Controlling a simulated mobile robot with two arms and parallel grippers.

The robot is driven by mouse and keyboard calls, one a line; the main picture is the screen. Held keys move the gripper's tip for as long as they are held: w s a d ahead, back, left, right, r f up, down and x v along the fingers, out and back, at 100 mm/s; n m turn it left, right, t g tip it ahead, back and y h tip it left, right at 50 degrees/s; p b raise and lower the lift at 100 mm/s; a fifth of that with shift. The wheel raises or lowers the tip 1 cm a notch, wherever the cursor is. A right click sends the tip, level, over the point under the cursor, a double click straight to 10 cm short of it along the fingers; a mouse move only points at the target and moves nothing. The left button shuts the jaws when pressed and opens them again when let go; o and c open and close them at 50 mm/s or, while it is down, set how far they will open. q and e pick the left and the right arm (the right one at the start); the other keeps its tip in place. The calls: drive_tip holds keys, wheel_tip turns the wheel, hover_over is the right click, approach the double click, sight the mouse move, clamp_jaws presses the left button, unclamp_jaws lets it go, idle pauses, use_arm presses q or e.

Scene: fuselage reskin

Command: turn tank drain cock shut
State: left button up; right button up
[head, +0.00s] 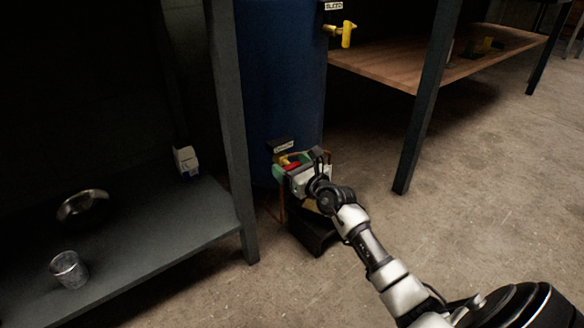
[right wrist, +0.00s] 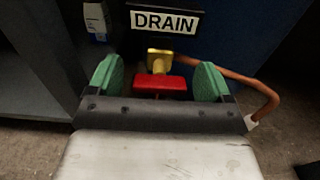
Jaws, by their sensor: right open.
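The blue tank (head: 283,75) stands between two shelf units. At its foot is the drain cock, with a red handle (head: 291,164) that also shows in the right wrist view (right wrist: 160,84). The handle lies crosswise there, in front of a yellow brass body (right wrist: 160,60) under a DRAIN label (right wrist: 166,21). My right gripper (head: 292,170) is at the cock. Its green fingertips stand open on either side of the red handle, with a gap at each side, in the right wrist view (right wrist: 158,84). My left gripper is not in view.
A yellow bleed valve (head: 343,33) sits higher on the tank. A dark box-like stand (head: 312,232) is below the cock. A copper-coloured hose (right wrist: 262,90) curves right of the handle. The left shelf (head: 150,245) holds a metal cup (head: 69,270). A wooden bench shelf (head: 400,70) stands right.

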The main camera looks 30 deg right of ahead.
drive_tip(key=c, duration=0.9)
